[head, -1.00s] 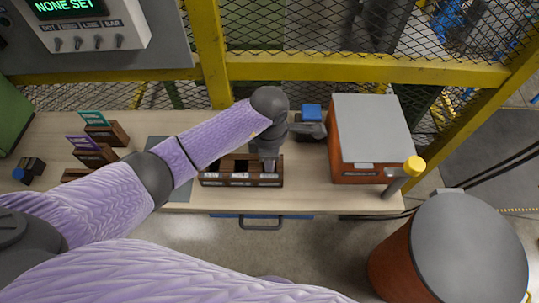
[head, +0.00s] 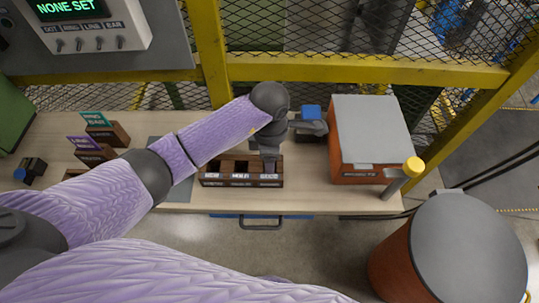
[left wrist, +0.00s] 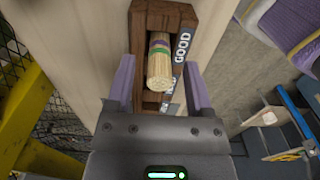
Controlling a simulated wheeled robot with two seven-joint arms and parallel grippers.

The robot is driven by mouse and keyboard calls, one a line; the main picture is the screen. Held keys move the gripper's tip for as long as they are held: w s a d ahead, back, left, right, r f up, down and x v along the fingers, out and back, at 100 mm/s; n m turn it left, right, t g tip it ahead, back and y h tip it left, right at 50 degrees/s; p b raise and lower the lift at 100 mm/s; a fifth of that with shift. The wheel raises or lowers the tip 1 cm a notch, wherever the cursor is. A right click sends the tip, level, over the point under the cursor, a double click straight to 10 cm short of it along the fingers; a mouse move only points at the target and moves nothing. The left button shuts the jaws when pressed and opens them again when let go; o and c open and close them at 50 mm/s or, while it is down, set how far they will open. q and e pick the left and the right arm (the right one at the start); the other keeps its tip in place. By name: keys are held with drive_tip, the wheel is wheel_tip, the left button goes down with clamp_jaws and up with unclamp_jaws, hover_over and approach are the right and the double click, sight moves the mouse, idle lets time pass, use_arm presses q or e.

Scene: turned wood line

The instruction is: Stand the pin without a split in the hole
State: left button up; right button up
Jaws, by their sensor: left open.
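A pale round pin (left wrist: 160,65) with purple and green bands shows in the left wrist view, its end face toward the camera. It sits in the end compartment of a dark wooden tray (left wrist: 187,15), beside a label reading GOOD. I cannot tell whether it has a split. My left gripper (left wrist: 159,72) is open, with one purple finger on each side of the pin. In the head view the left gripper (head: 270,163) is over the right end of the wooden tray (head: 222,182) and hides the pin. My right gripper is not in view.
A grey-topped orange box (head: 370,130) and a yellow-capped post (head: 402,180) stand right of the tray. A small blue-topped device (head: 311,112) is behind. Wooden card holders (head: 95,155) stand at the left. A panel (head: 90,30) reads NONE SET.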

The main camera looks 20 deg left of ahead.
use_arm(q)
wheel_tip(320, 180, up, 11)
drive_tip(key=shift+p, duration=0.4)
drive_tip(key=shift+f, duration=0.15)
